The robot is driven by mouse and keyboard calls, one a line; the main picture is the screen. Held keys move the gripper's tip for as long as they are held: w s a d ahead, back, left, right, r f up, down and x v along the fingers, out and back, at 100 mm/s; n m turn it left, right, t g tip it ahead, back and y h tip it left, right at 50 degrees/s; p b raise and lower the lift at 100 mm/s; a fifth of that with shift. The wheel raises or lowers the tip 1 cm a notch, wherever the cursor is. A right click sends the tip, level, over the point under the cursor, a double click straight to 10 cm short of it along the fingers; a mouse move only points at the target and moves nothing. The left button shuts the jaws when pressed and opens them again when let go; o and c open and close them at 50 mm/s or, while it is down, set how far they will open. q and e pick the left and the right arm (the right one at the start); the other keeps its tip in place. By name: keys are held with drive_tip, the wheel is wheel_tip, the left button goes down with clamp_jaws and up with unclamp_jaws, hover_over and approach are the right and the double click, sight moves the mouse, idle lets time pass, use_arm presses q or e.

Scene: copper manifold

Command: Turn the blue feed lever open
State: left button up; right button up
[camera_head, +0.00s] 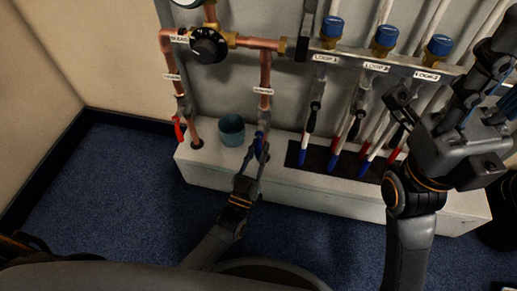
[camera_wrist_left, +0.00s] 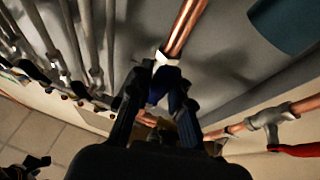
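The blue feed lever (camera_head: 260,137) is on the copper pipe at the middle of the head view, low down by the white ledge. It also shows in the left wrist view (camera_wrist_left: 160,84), between my fingertips. My left gripper (camera_head: 258,152) reaches up to it from below, its fingers closed in on both sides of the lever. In the left wrist view, the left gripper (camera_wrist_left: 164,92) hides part of the lever and valve. My right gripper (camera_head: 440,80) is raised at the right, fingers spread and empty, in front of the loop pipes.
A red lever (camera_head: 179,128) hangs on the left copper pipe. A teal cup (camera_head: 231,130) stands on the white ledge (camera_head: 300,178) beside the feed pipe. A black gauge or dial (camera_head: 208,46) is above. Blue-capped loop valves (camera_head: 385,38) line the right. Blue carpet lies in front.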

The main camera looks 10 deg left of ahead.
use_arm(q)
drive_tip(key=shift+o, duration=1.4)
drive_tip(key=shift+r, duration=0.1)
wheel_tip(320, 180, up, 10)
drive_tip(key=shift+f, duration=0.1)
